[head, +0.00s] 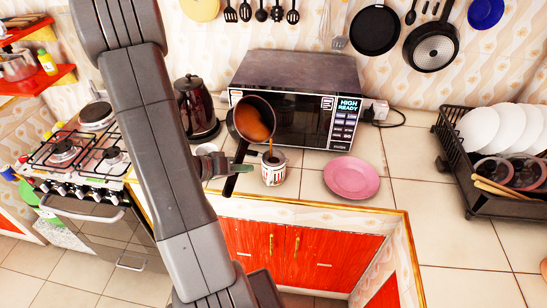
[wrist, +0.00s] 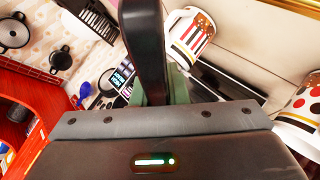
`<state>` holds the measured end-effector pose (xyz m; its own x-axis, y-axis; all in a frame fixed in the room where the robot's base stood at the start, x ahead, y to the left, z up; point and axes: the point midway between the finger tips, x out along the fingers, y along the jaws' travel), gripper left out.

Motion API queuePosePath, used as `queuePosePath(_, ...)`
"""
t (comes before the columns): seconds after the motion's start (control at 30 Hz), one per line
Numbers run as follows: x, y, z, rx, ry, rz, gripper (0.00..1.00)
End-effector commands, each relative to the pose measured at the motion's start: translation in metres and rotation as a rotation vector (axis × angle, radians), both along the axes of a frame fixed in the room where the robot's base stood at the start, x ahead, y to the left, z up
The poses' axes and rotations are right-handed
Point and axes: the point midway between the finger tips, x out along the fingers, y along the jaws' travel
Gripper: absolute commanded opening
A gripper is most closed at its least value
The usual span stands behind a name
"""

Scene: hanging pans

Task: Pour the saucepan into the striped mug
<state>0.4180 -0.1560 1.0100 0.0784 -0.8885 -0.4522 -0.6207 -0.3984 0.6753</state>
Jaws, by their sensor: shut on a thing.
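The dark saucepan (head: 252,120) is tilted steeply, with its opening toward the head camera and orange-brown liquid inside. A thin brown stream falls from its lower rim toward the striped mug (head: 273,172), which stands upright on the tiled counter just below. Brown shows at the mug's mouth. My gripper (head: 238,168) is shut on the saucepan's black handle, left of the mug. In the wrist view the handle (wrist: 143,35) rises from between the fingers, and the striped mug (wrist: 190,40) shows red and dark stripes. My arm covers part of the head view.
A mug with red dots (wrist: 305,105) is at the right in the wrist view. A pink plate (head: 352,177) lies right of the striped mug. A microwave (head: 300,75) and kettle (head: 195,107) stand behind. A dish rack (head: 460,180) is far right. The counter's front edge is close.

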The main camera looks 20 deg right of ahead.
Motion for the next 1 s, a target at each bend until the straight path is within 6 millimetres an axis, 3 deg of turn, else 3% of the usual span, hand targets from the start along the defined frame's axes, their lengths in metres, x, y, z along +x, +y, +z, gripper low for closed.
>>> queuePosePath(1.0, 0.0011, 0.0002, -0.0066, 0.024, -0.048, -0.001, 0.0)
